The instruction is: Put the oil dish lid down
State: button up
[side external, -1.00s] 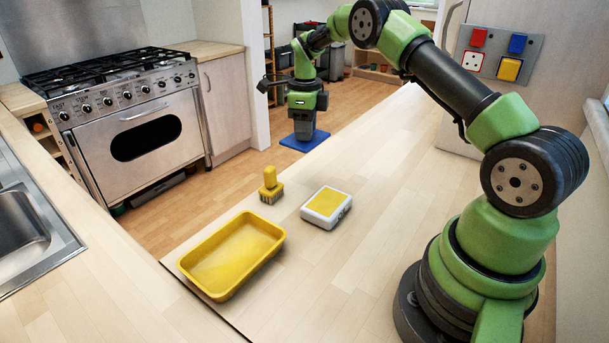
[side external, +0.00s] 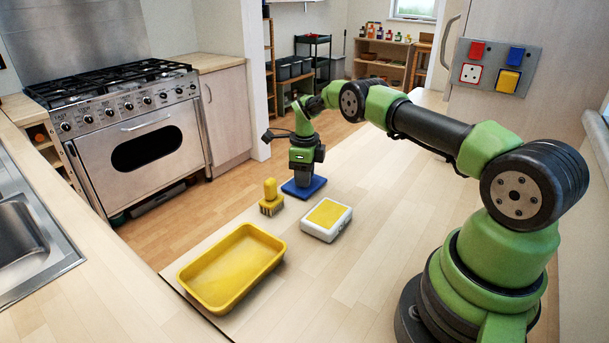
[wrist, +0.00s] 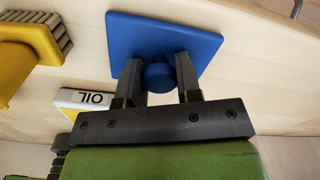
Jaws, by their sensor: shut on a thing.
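The oil dish lid is a blue square plate with a round knob; in the side view the lid (side external: 303,188) is low over the far part of the counter. I cannot tell whether it touches the wood. My gripper (side external: 304,171) points down above it. In the wrist view my gripper (wrist: 158,80) has its two fingers closed on the knob of the blue lid (wrist: 165,30). The oil dish (side external: 326,218), a white box with a yellow top, stands in front of the lid; its OIL label (wrist: 85,98) shows in the wrist view.
A yellow brush (side external: 270,198) stands left of the oil dish, close to the lid. A large yellow tray (side external: 233,290) lies nearer the camera by the counter's left edge. Counter to the right of the lid (side external: 390,165) is clear.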

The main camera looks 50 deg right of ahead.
jog(key=shift+f, duration=0.15)
jog(key=o, duration=0.9)
jog(key=a+r+n+t, duration=0.1)
jog(key=a+r+n, duration=0.15)
jog(key=r, duration=0.85)
jog(key=a+r+n, duration=0.2)
jog(key=r+n, duration=0.1)
jog(key=r, duration=0.7)
jog(key=s+a+r+n+t, duration=0.3)
jog(key=s+a+r+n, duration=0.6)
jog(key=r, duration=0.1)
jog(key=s+a+n+t, duration=0.1)
jog(key=s+a+n, duration=0.1)
jog(key=s+n, duration=0.2)
jog(key=s+a+n+t+y, duration=0.1)
jog(key=s+a+n, duration=0.2)
jog(key=s, duration=0.4)
jog(key=s+a+n+t+y, duration=0.1)
jog(key=s+a+n, duration=0.1)
jog(key=s+n, duration=0.4)
jog(key=shift+s+a+f, duration=0.15)
jog(key=shift+s+f, duration=0.2)
jog(key=shift+f, duration=0.05)
